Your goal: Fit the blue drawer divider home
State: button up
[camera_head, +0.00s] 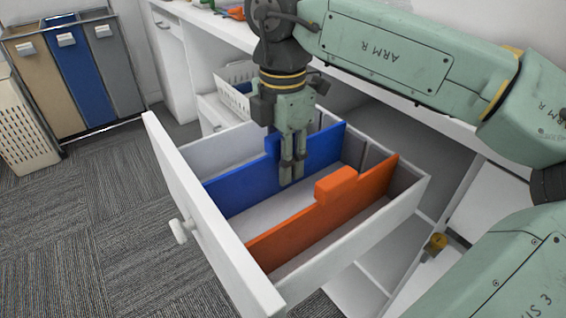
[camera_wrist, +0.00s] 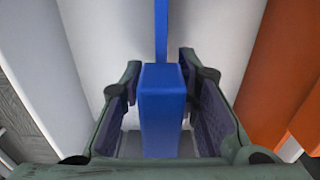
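The blue divider (camera_head: 233,189) is a thin upright panel with a block-shaped grip on its top edge. It stands across the open white drawer (camera_head: 193,217), roughly parallel to the orange divider (camera_head: 290,226). My gripper (camera_head: 292,176) points down over the blue panel's middle, with a finger in front of it. In the wrist view, the blue grip block (camera_wrist: 162,110) is between my two fingers (camera_wrist: 159,68). I cannot tell whether the panel's lower edge and ends are fully seated.
The orange divider stands on the right side of my gripper, with its own raised block. A white basket (camera_head: 236,75) is behind the drawer, under the counter. Coloured bins (camera_head: 75,75) and a slatted hamper (camera_head: 22,130) stand at left. Carpet (camera_head: 100,230) left of the drawer is clear.

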notch_tip(320, 180, up, 11)
dwell(0.3)
